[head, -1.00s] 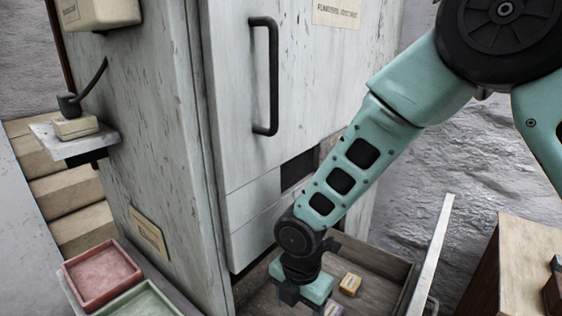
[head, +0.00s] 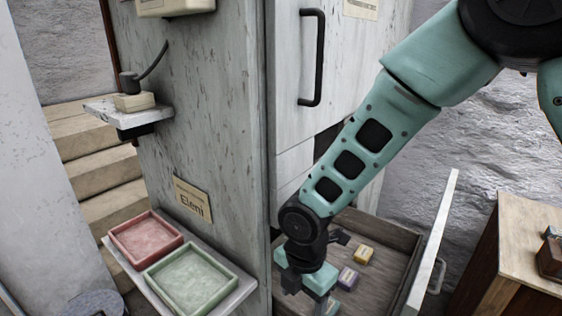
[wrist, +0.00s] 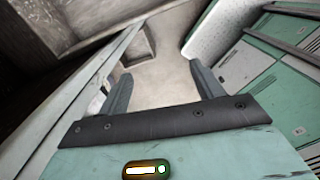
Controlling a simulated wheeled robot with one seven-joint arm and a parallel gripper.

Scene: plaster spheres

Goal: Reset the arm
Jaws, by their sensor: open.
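My gripper (head: 308,284) hangs low in the head view, at the lower end of my teal arm, in front of the left part of an open wooden drawer (head: 392,236). In the wrist view my gripper (wrist: 160,76) has its two dark fingers spread wide apart, with nothing between them. Pale floor shows beyond the fingertips. The forearm slopes down from the upper right and hides part of the cabinet and drawer. I cannot tell the gripper's exact height against the drawer.
A red tray (head: 146,240) and a green tray (head: 190,281) sit on a shelf left of the tall grey cabinet (head: 205,120). A wooden cabinet (head: 530,235) stands at right.

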